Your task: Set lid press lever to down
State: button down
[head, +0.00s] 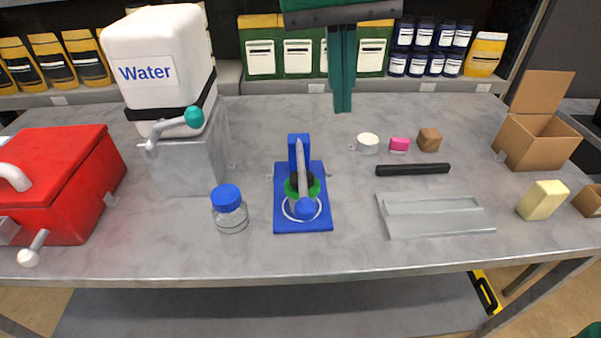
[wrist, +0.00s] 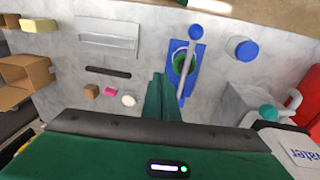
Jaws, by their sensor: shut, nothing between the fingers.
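The blue lid press (head: 283,217) stands on the table in the middle of the head view. Its grey lever (head: 302,170) ends in a blue ball knob (head: 305,208) and slants over a black and green part above a white ring on the base. The press (wrist: 198,50) and its lever (wrist: 189,62) also show in the wrist view. My green gripper (head: 342,108) is shut and empty, pointing down behind the press and a little to its right, apart from the lever. Its fingers show in the wrist view (wrist: 160,80).
A jar with a blue lid (head: 229,210) stands just left of the press. Further left are the Water container (head: 158,60) on a grey stand with a tap, and a red box (head: 60,180). Small items, a black bar (head: 413,169) and a grey tray (head: 460,229) lie to the right.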

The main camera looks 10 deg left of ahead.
jog(key=r+n, duration=0.1)
send_over(302, 199)
jog(key=w+a, duration=0.2)
jog(key=shift+w+d+f, duration=0.2)
jog(key=shift+f, duration=0.2)
jog(key=shift+w+d+f, duration=0.2)
jog(key=shift+f, duration=0.2)
jog(key=shift+y, duration=0.3)
notch_tip(302, 199, down, 8)
jog(key=shift+w+d+r, duration=0.1)
jog(key=shift+r, duration=0.1)
jog(key=s+f, duration=0.1)
jog(key=f, duration=0.1)
jog(key=shift+s+d+f, duration=0.3)
jog(key=shift+s, duration=0.05)
jog(key=shift+s+d+f, duration=0.15)
jog(key=shift+s+f, duration=0.15)
jog(key=shift+f, duration=0.1)
